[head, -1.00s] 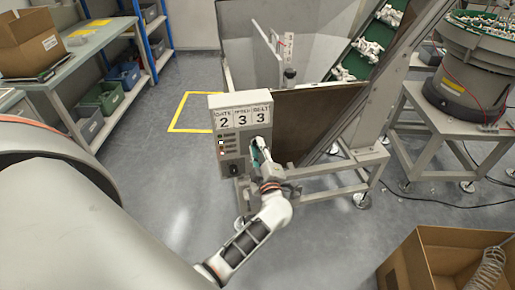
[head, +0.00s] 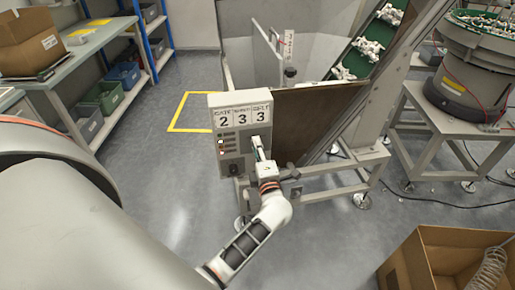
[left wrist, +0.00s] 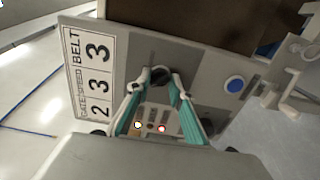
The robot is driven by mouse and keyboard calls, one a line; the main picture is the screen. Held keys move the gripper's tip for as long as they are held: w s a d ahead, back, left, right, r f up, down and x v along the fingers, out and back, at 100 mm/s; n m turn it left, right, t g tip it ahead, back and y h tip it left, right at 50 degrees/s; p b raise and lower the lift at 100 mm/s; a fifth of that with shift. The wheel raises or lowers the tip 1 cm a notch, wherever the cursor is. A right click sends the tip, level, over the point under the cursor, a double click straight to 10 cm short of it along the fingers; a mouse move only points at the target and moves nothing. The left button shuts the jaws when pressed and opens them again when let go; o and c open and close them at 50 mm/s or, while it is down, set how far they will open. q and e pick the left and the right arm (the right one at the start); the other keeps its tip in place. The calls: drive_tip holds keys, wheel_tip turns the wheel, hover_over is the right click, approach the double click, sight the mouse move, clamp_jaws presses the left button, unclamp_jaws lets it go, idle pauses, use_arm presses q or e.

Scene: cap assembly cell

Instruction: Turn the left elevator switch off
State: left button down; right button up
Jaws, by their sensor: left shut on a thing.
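The grey control box (head: 229,150) of the elevator carries a white label plate reading 2, 3, 3, and small indicator lights below it. My left gripper (head: 258,143) is at the box's right part, its fingertips against the panel. In the left wrist view, the teal-padded fingers (left wrist: 159,82) are shut on a dark switch knob (left wrist: 162,74) beside the label plate (left wrist: 92,76). The fingers hide part of the knob, so I cannot read its setting. My right gripper is not in view.
The elevator hopper (head: 245,50) and green belt (head: 365,45) stand behind the box. A bowl feeder (head: 465,75) is at right, a cardboard box (head: 410,265) at bottom right, a shelf (head: 100,40) at left.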

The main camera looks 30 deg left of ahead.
use_arm(q)
drive_tip(key=shift+f+n, duration=0.1)
drive_tip(key=shift+n, duration=1)
drive_tip(key=c, duration=1.8)
unclamp_jaws()
drive_tip(key=v, duration=0.7)
drive_tip(key=shift+s+d, duration=0.2)
